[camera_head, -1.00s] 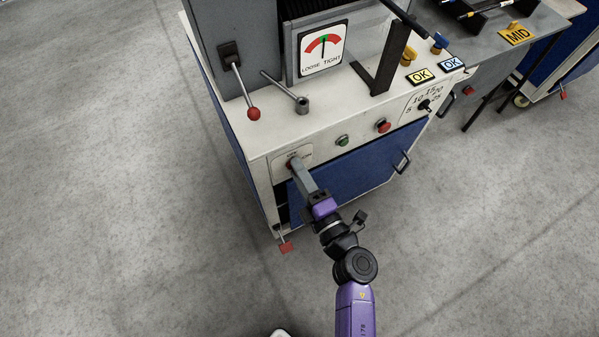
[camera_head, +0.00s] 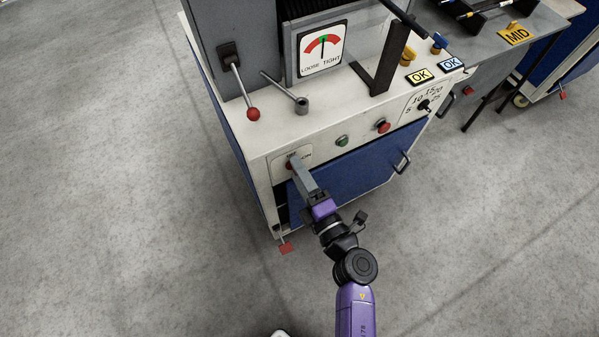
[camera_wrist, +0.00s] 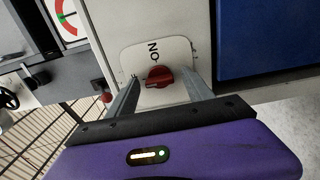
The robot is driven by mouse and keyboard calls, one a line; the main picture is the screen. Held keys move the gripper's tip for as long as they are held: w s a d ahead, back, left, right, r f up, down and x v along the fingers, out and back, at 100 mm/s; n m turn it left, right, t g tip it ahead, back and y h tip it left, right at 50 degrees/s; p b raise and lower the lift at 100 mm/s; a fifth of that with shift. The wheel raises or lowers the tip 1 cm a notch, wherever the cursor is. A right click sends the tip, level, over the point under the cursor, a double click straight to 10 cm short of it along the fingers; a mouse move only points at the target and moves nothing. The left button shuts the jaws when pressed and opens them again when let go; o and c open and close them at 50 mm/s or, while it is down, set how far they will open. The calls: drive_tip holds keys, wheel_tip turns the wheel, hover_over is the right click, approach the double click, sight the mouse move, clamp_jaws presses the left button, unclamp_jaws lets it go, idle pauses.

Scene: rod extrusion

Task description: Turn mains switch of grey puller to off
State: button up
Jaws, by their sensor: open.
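The grey puller (camera_head: 265,135) stands ahead, with a white front panel and a blue door below. Its mains switch is a red knob on a light plate at the left of the front panel; it shows clearly in the wrist view (camera_wrist: 158,76), beside an ON mark. In the head view my gripper (camera_head: 293,166) reaches up to that plate and mostly covers the knob. In the wrist view my gripper (camera_wrist: 164,88) is open, with one finger on each side of the red knob. I see gaps between the fingers and the knob.
A green button (camera_head: 342,141) and a red button (camera_head: 383,126) sit right of the switch. A red-balled lever (camera_head: 253,114) stands on the left above the panel. A door handle (camera_head: 402,162) juts out at the right. The floor around is clear.

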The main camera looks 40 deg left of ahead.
drive_tip(key=v, duration=0.8)
drive_tip(key=shift+p, duration=0.3)
wheel_tip(320, 180, up, 6)
drive_tip(key=w+d+m+t, duration=0.2)
drive_tip(key=w+m+t, duration=0.1)
drive_tip(key=m+t, duration=0.15)
drive_tip(key=s+d+r+m+t+h, duration=0.2)
drive_tip(key=d+m, duration=0.3)
drive_tip(key=d, duration=0.2)
drive_tip(key=s+d+r+m+t+h, duration=0.1)
drive_tip(key=d+r+m+t+h, duration=0.2)
drive_tip(key=d+m, duration=0.25)
drive_tip(key=s+d+r+m+h+p, duration=0.1)
drive_tip(key=s+d+r+m+h, duration=0.2)
drive_tip(key=s+d+m+h, duration=0.2)
drive_tip(key=s+d+r+m+g+h+p, duration=0.1)
drive_tip(key=s+d+r+m+h, duration=0.2)
drive_tip(key=s+d+m+h, duration=0.3)
drive_tip(key=s+d+m, duration=0.5)
drive_tip(key=s+d, duration=0.3)
drive_tip(key=d, duration=0.1)
drive_tip(key=shift+s+d+m+h, duration=0.3)
drive_tip(key=shift+s+d, duration=0.05)
